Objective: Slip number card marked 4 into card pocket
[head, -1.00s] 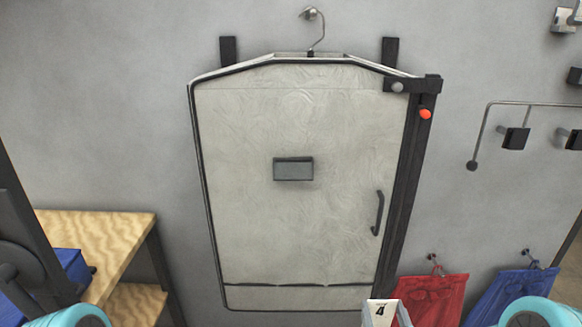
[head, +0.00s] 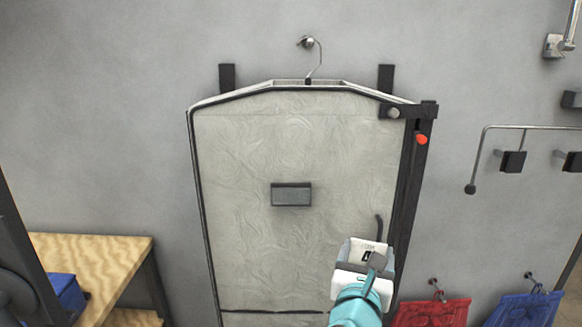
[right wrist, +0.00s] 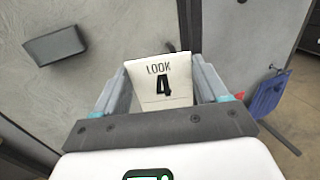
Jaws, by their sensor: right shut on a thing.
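In the head view the card (head: 362,248) tops my right gripper (head: 370,264), at the lower right of the garment bag. The card pocket (head: 291,195) is a small dark grey holder on the front of the bag. It lies up and left of the card, clearly apart from it, and also shows at the upper left of the right wrist view (right wrist: 56,46). My left gripper is out of view.
The pale garment bag (head: 245,250) hangs on the grey wall by a hook. A dark upright post (head: 413,180) with a red knob (head: 422,139) runs along its right edge. Red cloth (head: 435,312) and blue cloth (head: 525,308) hang lower right. A wooden table (head: 95,258) stands left.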

